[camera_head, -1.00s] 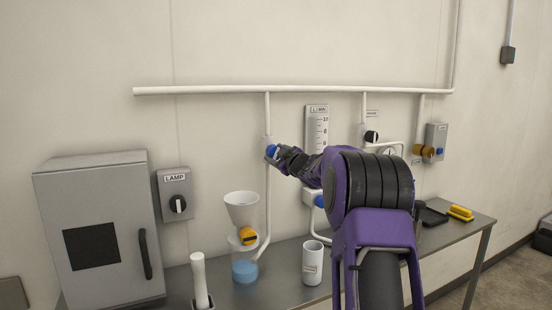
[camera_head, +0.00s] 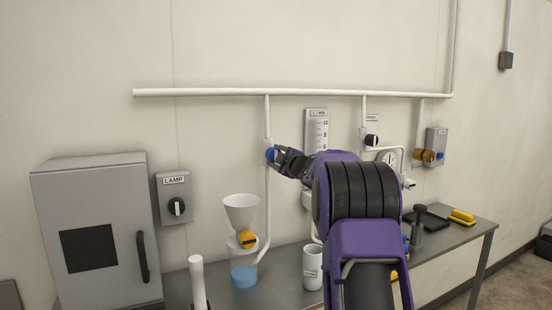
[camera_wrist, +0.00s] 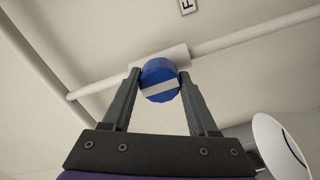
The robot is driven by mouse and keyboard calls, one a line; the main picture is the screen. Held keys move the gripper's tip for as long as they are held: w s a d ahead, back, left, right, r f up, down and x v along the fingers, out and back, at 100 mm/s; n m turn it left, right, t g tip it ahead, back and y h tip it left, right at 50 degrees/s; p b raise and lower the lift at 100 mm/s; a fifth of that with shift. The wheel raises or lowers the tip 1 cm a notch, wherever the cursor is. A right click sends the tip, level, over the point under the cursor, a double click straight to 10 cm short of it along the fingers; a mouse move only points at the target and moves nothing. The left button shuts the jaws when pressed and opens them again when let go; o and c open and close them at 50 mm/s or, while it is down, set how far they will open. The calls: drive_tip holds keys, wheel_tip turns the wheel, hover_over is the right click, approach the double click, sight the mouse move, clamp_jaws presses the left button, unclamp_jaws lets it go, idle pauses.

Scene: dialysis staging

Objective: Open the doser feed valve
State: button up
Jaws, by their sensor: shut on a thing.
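The doser feed valve has a round blue knob (camera_head: 271,155) on a vertical white pipe (camera_head: 267,205), above a white funnel. In the wrist view the blue knob (camera_wrist: 160,72) has a white stripe that runs roughly along the pipe (camera_wrist: 92,89). My gripper (camera_head: 277,155) is at the knob in the head view. In the wrist view my gripper (camera_wrist: 160,80) has one finger on each side of the knob, shut on it. Part of the knob is hidden by the fingers in the head view.
Below stand a funnel (camera_head: 241,211) with a yellow knob (camera_head: 247,239) and a white cup (camera_head: 313,266). A grey cabinet (camera_head: 96,230) and a lamp switch (camera_head: 175,206) are left. A flow gauge (camera_head: 317,130) and a black knob (camera_head: 371,140) are right. My arm covers much of the bench.

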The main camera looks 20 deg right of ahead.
drive_tip(key=o, duration=1.4)
drive_tip(key=shift+c, duration=0.2)
drive_tip(key=s+b, duration=0.1)
drive_tip(key=s, duration=1.6)
drive_tip(key=shift+s+d+b, duration=0.2)
drive_tip(key=shift+d+b, duration=0.1)
drive_tip(key=shift+b, duration=0.1)
drive_tip(key=shift+a, duration=0.1)
